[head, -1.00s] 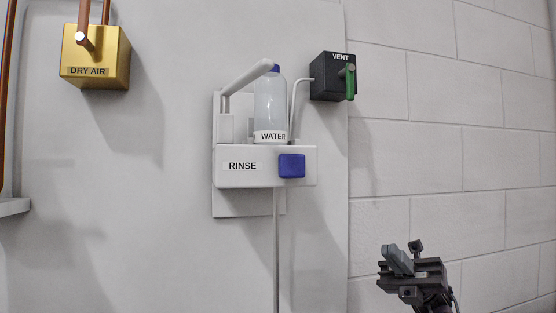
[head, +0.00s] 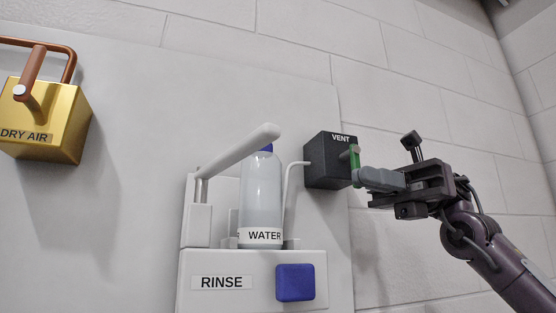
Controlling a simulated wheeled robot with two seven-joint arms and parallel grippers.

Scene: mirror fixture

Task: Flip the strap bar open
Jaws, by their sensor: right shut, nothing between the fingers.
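The white strap bar (head: 232,152) slants up from its bracket at the left and passes over the blue cap of the water bottle (head: 261,195). The bottle stands upright on the white RINSE unit (head: 240,265), which has a blue square button (head: 295,282). My right gripper (head: 362,178) is shut and empty, right of the bar and bottle. Its grey fingertips point left at the green lever (head: 355,157) of the VENT box and cover its lower part. I cannot tell whether they touch it. My left gripper is not in view.
The black VENT box (head: 328,165) is fixed to the pale panel right of the bottle, with a thin white tube beside it. A gold DRY AIR box (head: 55,120) with a copper handle is at the far left. The panel between is clear.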

